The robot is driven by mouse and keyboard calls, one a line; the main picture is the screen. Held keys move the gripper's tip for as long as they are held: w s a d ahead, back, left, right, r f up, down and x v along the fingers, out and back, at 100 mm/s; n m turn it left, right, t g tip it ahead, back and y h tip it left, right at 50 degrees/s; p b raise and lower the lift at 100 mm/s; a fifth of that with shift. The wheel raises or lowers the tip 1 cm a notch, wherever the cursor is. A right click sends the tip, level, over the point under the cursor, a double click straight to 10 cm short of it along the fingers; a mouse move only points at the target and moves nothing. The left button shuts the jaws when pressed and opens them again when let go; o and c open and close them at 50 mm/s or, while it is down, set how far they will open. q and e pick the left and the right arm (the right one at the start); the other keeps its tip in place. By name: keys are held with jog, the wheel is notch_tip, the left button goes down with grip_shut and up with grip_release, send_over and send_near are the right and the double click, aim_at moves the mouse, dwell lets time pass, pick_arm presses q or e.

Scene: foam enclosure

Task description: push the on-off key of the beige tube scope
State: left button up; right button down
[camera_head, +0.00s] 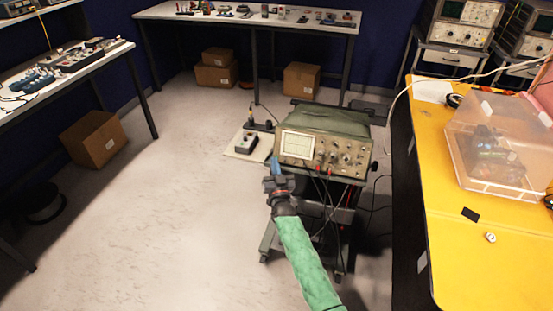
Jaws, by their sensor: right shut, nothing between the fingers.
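The beige tube scope (336,158) stands on a dark wheeled cart in the middle of the view, with its screen at the left of its front panel and knobs and cables at the right. My right gripper (276,165) is shut and empty, its blue fingertips at the lower left corner of the scope's front, beside the screen. I cannot tell whether the fingertips touch the panel. The on-off key is too small to make out and may be hidden by the fingers. My left gripper is not in view.
A yellow table (455,240) with a clear plastic box (505,180) stands close at the right. A small shelf (238,152) with a grey device juts out left of the scope. Cables hang below the scope's front.

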jog(key=shift+w+d+f, duration=0.1)
jog(key=shift+w, duration=0.3)
jog(key=shift+w+b, duration=0.15)
jog(key=shift+b, duration=0.2)
dwell(0.3)
jog(key=shift+s+p, duration=0.45)
jog(key=shift+s, duration=0.15)
